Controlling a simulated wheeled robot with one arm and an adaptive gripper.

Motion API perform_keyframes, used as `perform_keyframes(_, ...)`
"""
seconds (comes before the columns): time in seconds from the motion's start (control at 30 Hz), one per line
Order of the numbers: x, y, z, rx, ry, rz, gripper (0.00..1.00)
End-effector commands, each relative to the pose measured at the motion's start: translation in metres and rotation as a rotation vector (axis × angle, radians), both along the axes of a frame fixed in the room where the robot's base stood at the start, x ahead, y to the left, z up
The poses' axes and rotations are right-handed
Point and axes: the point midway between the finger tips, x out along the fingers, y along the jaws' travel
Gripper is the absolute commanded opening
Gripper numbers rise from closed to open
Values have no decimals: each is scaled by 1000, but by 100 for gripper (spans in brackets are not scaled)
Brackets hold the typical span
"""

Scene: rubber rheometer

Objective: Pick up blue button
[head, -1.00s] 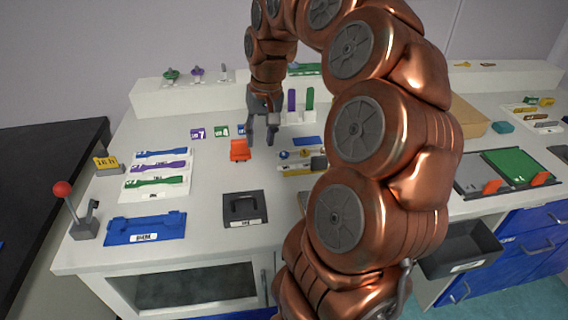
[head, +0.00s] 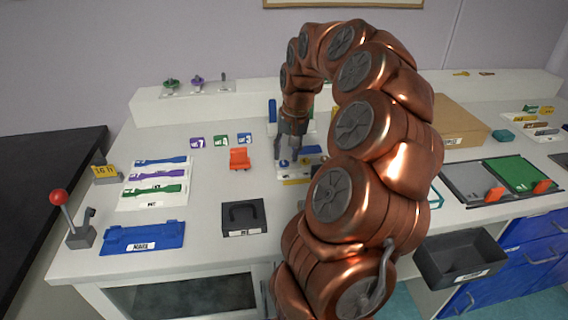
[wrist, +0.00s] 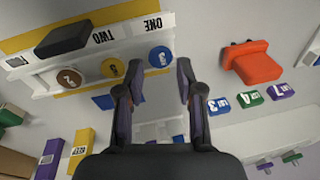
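The blue button (wrist: 158,57) is a small round disc at the end of a row on a white and yellow rack (wrist: 40,75). It also shows in the head view (head: 284,163), partly crowded by my gripper. A yellow disc (wrist: 108,69) and a brown disc (wrist: 69,77) sit beside it on the rack. My gripper (wrist: 156,80) is open and empty. Its fingers are apart, and the blue button appears between and just beyond their tips. In the head view my gripper (head: 288,156) hangs over the rack's left end. I cannot tell whether it touches.
An orange block (head: 239,159) stands left of the rack. Purple, green and blue numbered tags (head: 221,140) lie behind it. A dark block (wrist: 62,40) lies on the rack. A black handled box (head: 243,218) and a blue tray (head: 143,237) are nearer the front.

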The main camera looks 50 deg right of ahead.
Motion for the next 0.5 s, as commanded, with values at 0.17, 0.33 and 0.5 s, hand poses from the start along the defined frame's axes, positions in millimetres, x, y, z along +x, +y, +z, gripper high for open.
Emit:
perform_keyframes(0.17,3,2,-23,4,4,2,37)
perform_keyframes(0.33,4,1,-25,1,0,1,37)
perform_keyframes(0.5,4,1,-25,1,1,1,27)
